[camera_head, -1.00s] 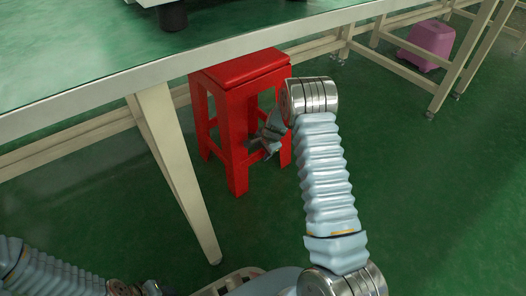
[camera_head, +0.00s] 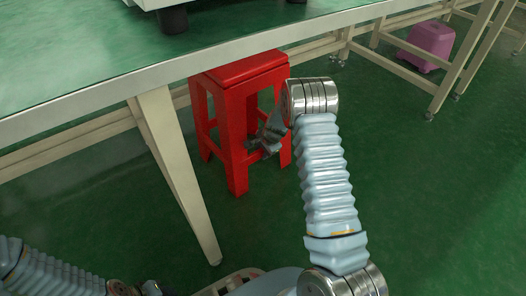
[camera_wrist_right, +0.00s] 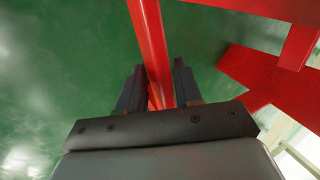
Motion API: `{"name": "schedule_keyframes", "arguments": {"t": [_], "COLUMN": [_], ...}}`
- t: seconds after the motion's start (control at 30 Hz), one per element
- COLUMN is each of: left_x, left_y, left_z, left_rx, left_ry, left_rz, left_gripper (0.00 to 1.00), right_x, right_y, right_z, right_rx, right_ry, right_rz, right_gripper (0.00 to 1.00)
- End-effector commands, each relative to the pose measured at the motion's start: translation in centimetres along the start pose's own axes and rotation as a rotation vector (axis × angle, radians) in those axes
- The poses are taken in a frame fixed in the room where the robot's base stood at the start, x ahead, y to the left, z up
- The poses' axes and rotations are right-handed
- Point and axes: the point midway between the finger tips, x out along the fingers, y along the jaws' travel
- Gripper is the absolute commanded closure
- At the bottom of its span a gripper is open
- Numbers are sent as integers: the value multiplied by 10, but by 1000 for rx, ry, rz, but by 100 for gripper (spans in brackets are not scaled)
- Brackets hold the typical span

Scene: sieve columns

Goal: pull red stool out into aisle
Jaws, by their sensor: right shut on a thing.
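The red stool (camera_head: 238,100) stands upright on the green floor, with its back part under the edge of the table. My right gripper (camera_head: 258,146) is at the stool's front right side, low between its legs. In the right wrist view, the two dark fingers of my right gripper (camera_wrist_right: 157,92) are closed on a narrow red bar of the stool (camera_wrist_right: 149,40). Which bar or leg it is cannot be told for sure. Part of my left arm shows at the lower left of the head view, but its gripper fingers cannot be made out.
The table (camera_head: 110,82) with pale legs (camera_head: 178,170) stands beside the stool; one leg is close on its left. A pink stool (camera_head: 428,46) sits under another table at the upper right. The green floor at the right is clear.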

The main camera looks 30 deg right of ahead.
Motion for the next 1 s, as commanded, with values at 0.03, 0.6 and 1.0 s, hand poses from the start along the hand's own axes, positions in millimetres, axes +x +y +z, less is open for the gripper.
{"name": "schedule_keyframes", "arguments": {"t": [0.03, 0.6, 1.0], "left_x": [-3, 1, 4], "left_y": [1, 0, -1], "left_z": [0, 0, 0], "left_rx": [0, 0, 0], "left_ry": [0, 0, 0], "left_rz": [0, 0, 0], "left_gripper": [57, 57, 57], "right_x": [-4, -16, -28], "right_y": [-4, 24, 55], "right_z": [-1, 1, 4], "right_rx": [0, 1, 2], "right_ry": [2, 1, 1], "right_rz": [-6, -3, -3], "right_gripper": [100, 100, 100]}}
